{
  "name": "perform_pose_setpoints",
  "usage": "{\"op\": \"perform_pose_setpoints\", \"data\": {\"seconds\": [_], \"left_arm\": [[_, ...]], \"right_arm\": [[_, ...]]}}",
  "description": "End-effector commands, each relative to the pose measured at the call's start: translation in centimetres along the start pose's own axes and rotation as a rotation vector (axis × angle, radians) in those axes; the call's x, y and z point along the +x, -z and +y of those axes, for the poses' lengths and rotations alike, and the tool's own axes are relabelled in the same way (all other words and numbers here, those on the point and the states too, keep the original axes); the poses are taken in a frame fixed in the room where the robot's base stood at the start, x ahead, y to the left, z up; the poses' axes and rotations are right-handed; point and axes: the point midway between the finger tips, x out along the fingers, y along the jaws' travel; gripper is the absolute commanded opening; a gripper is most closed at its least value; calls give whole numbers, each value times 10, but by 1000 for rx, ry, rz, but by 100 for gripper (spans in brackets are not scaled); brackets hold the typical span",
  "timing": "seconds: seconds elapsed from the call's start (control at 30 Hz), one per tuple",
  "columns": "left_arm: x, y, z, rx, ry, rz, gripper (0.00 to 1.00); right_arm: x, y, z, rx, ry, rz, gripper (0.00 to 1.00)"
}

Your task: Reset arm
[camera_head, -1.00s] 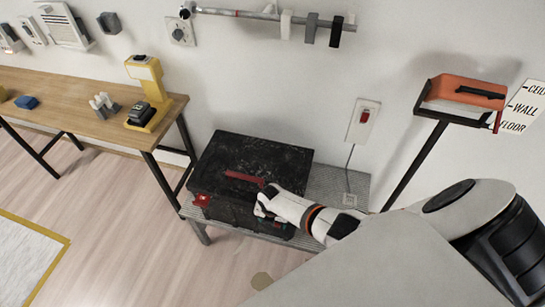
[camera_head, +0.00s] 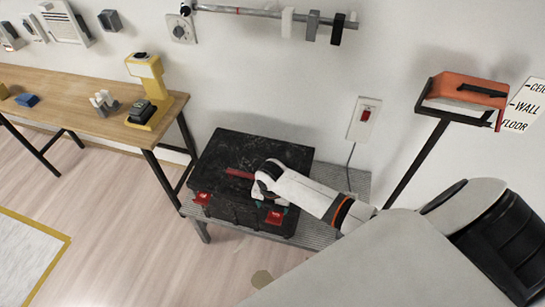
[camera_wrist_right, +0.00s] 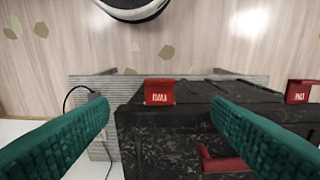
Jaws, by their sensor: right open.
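My right arm comes in from the right in the head view. Its gripper (camera_head: 268,184) is over the black toolbox (camera_head: 222,150), partly covering the toolbox's red handle (camera_head: 238,172). In the right wrist view the two teal fingers of the right gripper (camera_wrist_right: 160,108) are wide apart with nothing held between them. A red latch (camera_wrist_right: 158,91) of the toolbox shows in the gap, beyond the fingers. The red handle also shows low in that view (camera_wrist_right: 222,161), partly behind the right-hand finger. My left gripper is not in view.
The toolbox stands on a low grey metal bench (camera_head: 325,176) against the wall. A wooden table (camera_head: 85,98) with a yellow device (camera_head: 147,82) is at left. An orange-topped stand (camera_head: 466,91) is at right. A wall switch (camera_head: 364,119) hangs behind the bench.

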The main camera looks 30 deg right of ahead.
Motion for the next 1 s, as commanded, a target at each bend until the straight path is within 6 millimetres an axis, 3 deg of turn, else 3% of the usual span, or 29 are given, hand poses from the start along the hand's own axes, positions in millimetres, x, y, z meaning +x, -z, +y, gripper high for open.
{"op": "perform_pose_setpoints", "data": {"seconds": [0.63, 0.77, 1.0], "left_arm": [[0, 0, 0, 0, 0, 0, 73], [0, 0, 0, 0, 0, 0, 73], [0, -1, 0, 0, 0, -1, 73]], "right_arm": [[-2, -4, 0, 16, 4, -3, 73], [-9, -30, 0, 152, 33, -14, 73], [-54, -103, 16, 773, 134, -74, 73]]}}
